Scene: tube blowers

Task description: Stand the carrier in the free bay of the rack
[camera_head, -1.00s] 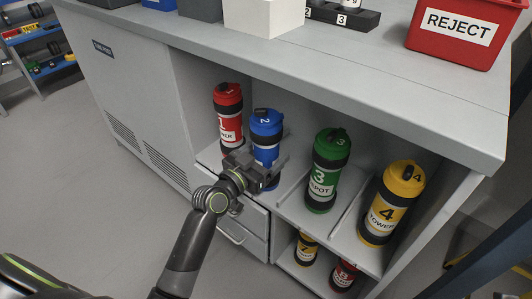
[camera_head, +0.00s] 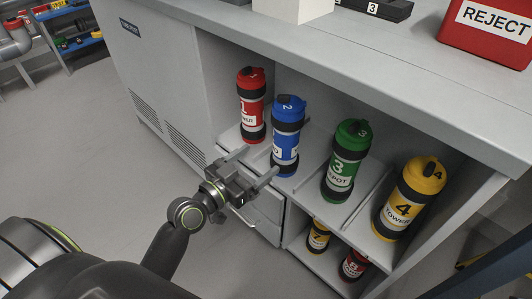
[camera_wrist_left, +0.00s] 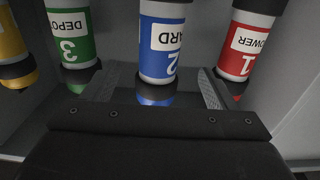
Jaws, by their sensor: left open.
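The blue carrier (camera_head: 287,140), marked 2, stands upright on the rack's upper shelf between the red carrier (camera_head: 252,108) and the green carrier (camera_head: 338,177). The yellow carrier (camera_head: 405,205), marked 4, stands at the right end. My left gripper (camera_head: 257,162) is open and empty in front of the blue carrier. In the left wrist view, the blue carrier (camera_wrist_left: 165,62) shows between the two open fingers, with no clear contact. My right gripper is not in view. I see no empty bay in the upper row; the lower shelf is partly hidden.
A lower shelf holds a yellow carrier (camera_head: 318,238) and a red carrier (camera_head: 354,265). Low dividers split the upper shelf. The worktop (camera_head: 330,60) overhangs the rack and bears a red REJECT bin (camera_head: 488,28). Open floor (camera_head: 75,150) lies to the left.

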